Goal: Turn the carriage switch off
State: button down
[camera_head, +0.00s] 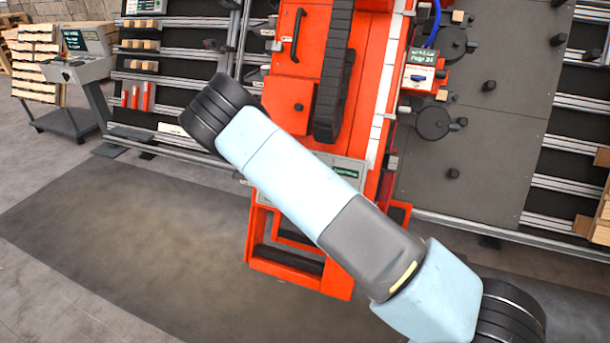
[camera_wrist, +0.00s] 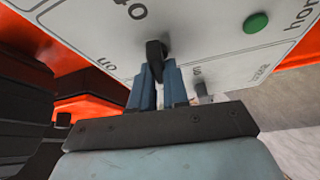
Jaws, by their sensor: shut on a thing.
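In the wrist view, a black switch knob (camera_wrist: 155,49) stands out from a pale control panel (camera_wrist: 205,22). Upside-down lettering sits around it: what looks like "of", cut off at the top edge, and "on" to the lower left. My gripper (camera_wrist: 158,75) is shut on the knob, one blue-grey finger on each side. The knob's lower part is between the fingers, so its exact pointing is hard to tell. In the head view, the red carriage (camera_head: 299,55) bears a grey panel with a green display (camera_head: 346,172). My arm hides the gripper and knob there.
A green button (camera_wrist: 256,22) and a small grey lever (camera_wrist: 203,91) are on the same panel, the lever close to the right finger. A red frame (camera_head: 300,278) juts out below the carriage. A console (camera_head: 78,68) stands far left. The floor at left is clear.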

jog(key=shift+a+r+n+g, duration=0.15)
jog(key=shift+n+g, duration=0.25)
jog(key=shift+n, duration=0.5)
jog(key=c, duration=1.1)
grip_release()
jog(key=shift+f, duration=0.2)
jog(key=v, duration=1.3)
jog(key=shift+s+r, duration=0.2)
jog(key=shift+s, duration=0.05)
jog(key=shift+d, duration=0.2)
